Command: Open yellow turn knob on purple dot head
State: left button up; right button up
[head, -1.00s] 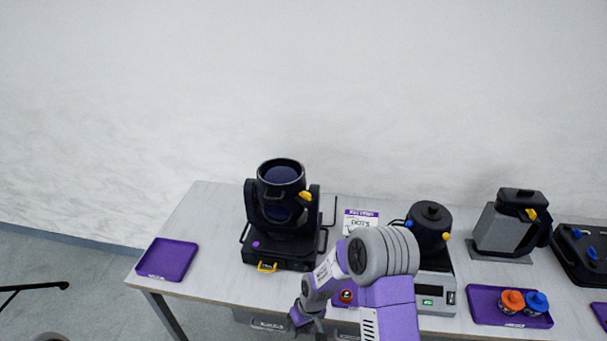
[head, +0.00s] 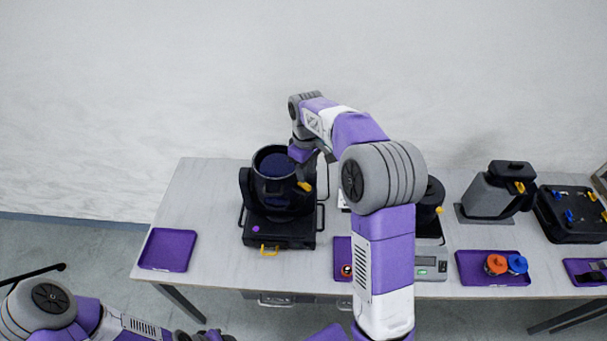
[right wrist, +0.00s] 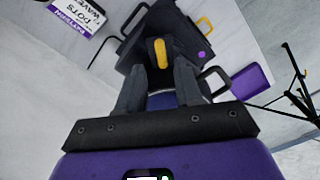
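The purple dot head is a black moving-head light (head: 279,207) on the left part of the table, with a purple dot (head: 256,229) on its base. Its yellow turn knob (head: 305,186) sticks out from the right side of the head. My right gripper (head: 318,160) is just above the knob. In the right wrist view the knob (right wrist: 160,53) lies beyond the gap between the two fingers (right wrist: 159,85), which are apart with nothing between them. My left gripper (head: 205,336) is at the bottom edge, partly cut off, away from the light.
A purple tray (head: 168,250) is left of the light. To the right are a black pot-shaped unit (head: 430,200), a grey and black light (head: 492,190), a tray (head: 475,277) with orange and blue knobs, and a black case (head: 572,213). A yellow handle (head: 269,250) is on the base front.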

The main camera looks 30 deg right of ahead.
aim_at(307, 184)
notch_tip(307, 184, down, 4)
jog(key=shift+s+r, duration=0.1)
jog(key=shift+f, duration=0.4)
jog(key=shift+s, duration=0.1)
grip_shut()
